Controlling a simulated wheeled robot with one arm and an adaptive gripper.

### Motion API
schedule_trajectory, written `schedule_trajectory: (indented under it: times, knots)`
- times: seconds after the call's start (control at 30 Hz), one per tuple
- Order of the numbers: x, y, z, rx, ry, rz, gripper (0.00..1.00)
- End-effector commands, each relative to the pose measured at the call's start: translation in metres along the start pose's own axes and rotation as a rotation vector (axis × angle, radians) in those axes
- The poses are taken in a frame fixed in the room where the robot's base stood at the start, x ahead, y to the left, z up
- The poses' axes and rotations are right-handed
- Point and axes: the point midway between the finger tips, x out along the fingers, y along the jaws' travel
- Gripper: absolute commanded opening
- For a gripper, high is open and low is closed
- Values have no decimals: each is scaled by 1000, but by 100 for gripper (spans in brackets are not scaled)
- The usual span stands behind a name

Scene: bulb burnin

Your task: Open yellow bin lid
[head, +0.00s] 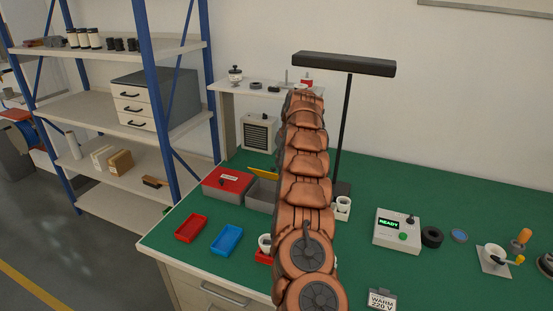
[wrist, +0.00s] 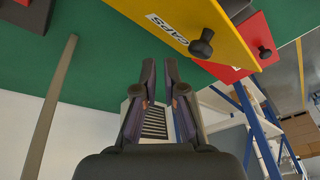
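The yellow lid (head: 263,173) shows to the left of my arm in the head view, tilted up above a grey bin (head: 262,194); my arm hides its right part. In the wrist view the yellow lid (wrist: 190,22) is large and close at the top, with a white CAPS label and a black knob (wrist: 203,44). My gripper (wrist: 159,62) has its two fingers apart with a narrow empty gap. The knob is to the right of the fingers, not between them. My gripper is hidden behind my arm in the head view.
A red-lidded bin (head: 228,182) stands left of the grey bin. Red (head: 191,228) and blue (head: 227,239) trays lie in front. A lamp (head: 344,64) and a heater-like box (head: 259,132) stand behind. A control box (head: 397,231) is on the right. Green bench shows between them.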

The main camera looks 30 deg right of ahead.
Motion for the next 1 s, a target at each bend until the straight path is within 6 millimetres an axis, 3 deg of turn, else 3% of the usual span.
schedule_trajectory:
  times: [0.33, 0.63, 0.77, 1.0]
  knots:
    - [-12, -40, -3, -13, 9, 22, 47]
    - [-12, -21, -5, -3, 12, 11, 47]
    - [-21, -30, -5, -8, 13, 16, 47]
    - [-55, -45, -4, -16, 14, 25, 47]
